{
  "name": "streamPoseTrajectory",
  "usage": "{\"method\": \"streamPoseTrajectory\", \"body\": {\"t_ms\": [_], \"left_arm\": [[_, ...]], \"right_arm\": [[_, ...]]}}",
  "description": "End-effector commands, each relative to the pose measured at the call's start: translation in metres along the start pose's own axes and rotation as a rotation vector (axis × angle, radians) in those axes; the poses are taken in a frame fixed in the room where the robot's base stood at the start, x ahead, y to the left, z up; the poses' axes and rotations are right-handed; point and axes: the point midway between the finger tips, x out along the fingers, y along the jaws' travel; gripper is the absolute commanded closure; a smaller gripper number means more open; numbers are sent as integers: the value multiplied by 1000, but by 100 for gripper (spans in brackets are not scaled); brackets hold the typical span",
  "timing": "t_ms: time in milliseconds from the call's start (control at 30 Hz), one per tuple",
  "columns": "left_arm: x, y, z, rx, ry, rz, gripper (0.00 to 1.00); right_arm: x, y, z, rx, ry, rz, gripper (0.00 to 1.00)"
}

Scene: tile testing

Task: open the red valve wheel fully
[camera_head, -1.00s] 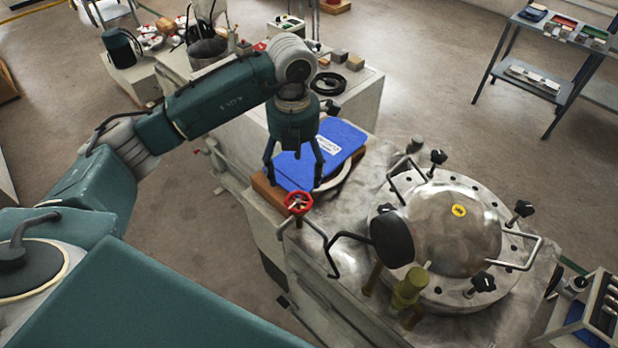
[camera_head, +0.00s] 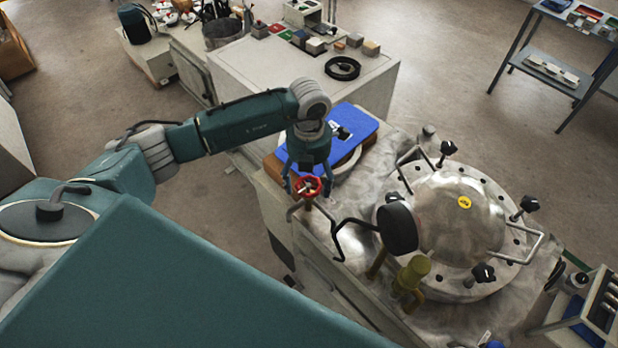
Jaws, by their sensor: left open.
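The red valve wheel (camera_head: 308,186) is a small ring on a bent metal pipe at the front left corner of the steel test bench (camera_head: 345,275). My left gripper (camera_head: 307,192) points down over the wheel, with one finger at its left side and one at its right. Its jaws are open, and I cannot tell whether the fingers touch the rim. The far side of the wheel is partly hidden by the gripper. My right gripper is not in view.
A blue folder-like object (camera_head: 352,130) lies just behind the wheel. A domed steel vessel (camera_head: 458,225) with black knobs and a dark round disc (camera_head: 397,228) stand to the right. An olive valve fitting (camera_head: 412,275) is in front. A cabinet (camera_head: 300,72) stands behind.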

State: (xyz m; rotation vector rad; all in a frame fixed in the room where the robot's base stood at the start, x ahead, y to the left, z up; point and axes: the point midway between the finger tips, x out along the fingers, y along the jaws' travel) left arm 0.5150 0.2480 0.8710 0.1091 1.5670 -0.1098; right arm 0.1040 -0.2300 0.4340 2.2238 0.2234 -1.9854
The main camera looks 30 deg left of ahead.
Motion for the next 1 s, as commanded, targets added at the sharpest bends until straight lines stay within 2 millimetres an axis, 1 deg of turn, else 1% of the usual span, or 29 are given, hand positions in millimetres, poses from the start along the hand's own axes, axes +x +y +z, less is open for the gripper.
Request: {"method": "streamPoseTrajectory", "body": {"t_ms": [133, 267, 300, 367, 600, 767, 1000], "left_arm": [[0, 0, 0, 0, 0, 0, 25], [0, 0, 0, 0, 0, 0, 50], [0, 0, 0, 0, 0, 0, 58], [0, 0, 0, 0, -1, 0, 69], [-1, 0, 1, -5, -2, 0, 69], [-1, 0, 1, -39, -4, -1, 69], [0, 0, 2, -178, -5, -1, 70]], "right_arm": [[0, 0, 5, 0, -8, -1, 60], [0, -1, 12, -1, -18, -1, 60], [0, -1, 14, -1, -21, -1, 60], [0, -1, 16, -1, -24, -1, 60], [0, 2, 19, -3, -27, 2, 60], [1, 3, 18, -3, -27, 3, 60], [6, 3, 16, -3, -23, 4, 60]]}}
